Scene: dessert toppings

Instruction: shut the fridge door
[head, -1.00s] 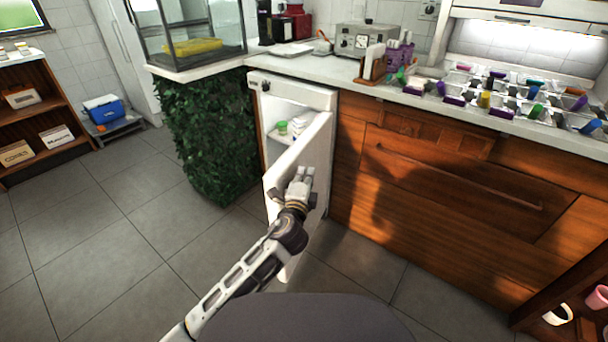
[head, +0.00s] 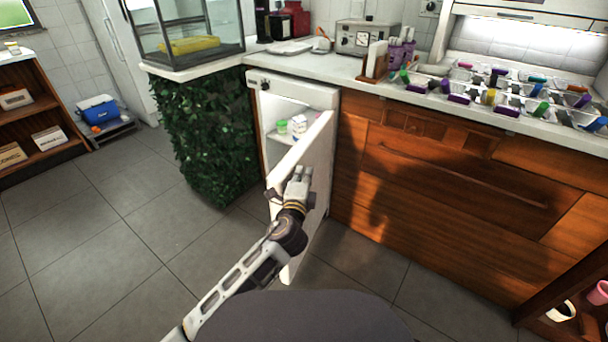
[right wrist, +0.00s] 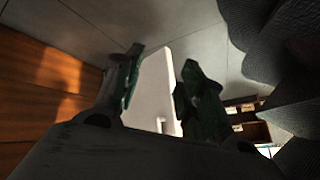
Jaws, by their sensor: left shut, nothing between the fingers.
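The white fridge door (head: 313,207) stands open below the counter, swung out from the right side of the fridge (head: 299,93). Its outer face is toward the right. My left gripper (head: 299,174) is shut and empty, in front of that outer face near the upper part; I cannot tell whether it touches. Inside the fridge a green-lidded jar (head: 282,127) and white containers (head: 299,123) show on a shelf; the lower interior is hidden by the door. My right gripper (right wrist: 160,70) shows only in the right wrist view, fingers apart, with a white panel visible beyond them.
A leafy green panel (head: 209,135) stands left of the fridge. Wooden drawers (head: 440,175) are to the right, under a counter with several topping containers. A wooden rack with mugs (head: 561,311) is at the lower right. The tiled floor (head: 110,230) at left is clear.

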